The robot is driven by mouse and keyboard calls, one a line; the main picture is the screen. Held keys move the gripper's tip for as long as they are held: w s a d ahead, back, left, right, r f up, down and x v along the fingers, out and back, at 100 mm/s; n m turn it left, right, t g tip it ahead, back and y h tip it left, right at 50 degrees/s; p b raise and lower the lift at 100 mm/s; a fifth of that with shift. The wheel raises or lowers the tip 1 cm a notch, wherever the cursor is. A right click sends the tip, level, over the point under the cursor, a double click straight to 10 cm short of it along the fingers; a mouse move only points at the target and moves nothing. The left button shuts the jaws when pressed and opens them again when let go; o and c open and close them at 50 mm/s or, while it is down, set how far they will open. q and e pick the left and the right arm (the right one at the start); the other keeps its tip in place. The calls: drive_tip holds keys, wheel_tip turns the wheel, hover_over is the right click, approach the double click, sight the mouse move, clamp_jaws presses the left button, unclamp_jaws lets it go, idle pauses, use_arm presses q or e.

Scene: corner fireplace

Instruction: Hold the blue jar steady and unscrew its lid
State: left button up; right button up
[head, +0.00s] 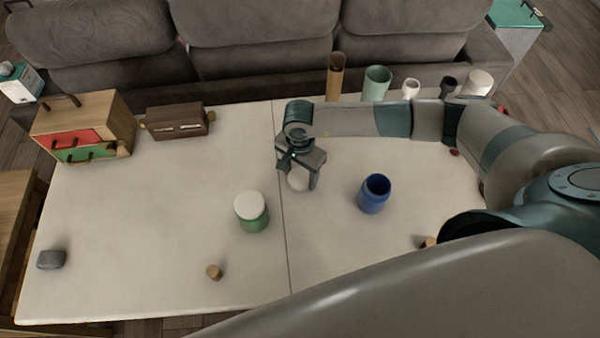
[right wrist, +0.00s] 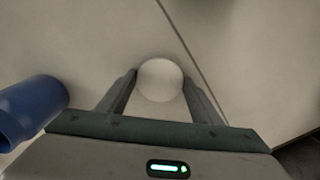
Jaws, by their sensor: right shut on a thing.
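The blue jar (head: 374,194) stands upright on the table with its mouth open and no lid on it. It also shows at the left edge of the right wrist view (right wrist: 30,108). My right gripper (head: 299,177) is left of the jar, pointing down, shut on a round white lid (right wrist: 160,80). The lid (head: 297,183) is partly hidden by the fingers in the head view. It is apart from the jar; its height over the table is hard to tell. My left gripper is not in view.
A green jar with a white lid (head: 252,211) stands left of my right gripper. A small wooden cylinder (head: 214,272) and a grey block (head: 51,259) are at the front left. Boxes and several cups line the back. The table's middle left is clear.

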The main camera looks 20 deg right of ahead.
sight(300, 177)
drive_tip(key=o, duration=1.2)
drive_tip(key=shift+f, duration=0.1)
drive_tip(key=shift+r, duration=0.3)
drive_tip(key=shift+r+b, duration=2.05)
drive_tip(key=shift+r, duration=3.85)
drive_tip(key=shift+s+f, duration=0.1)
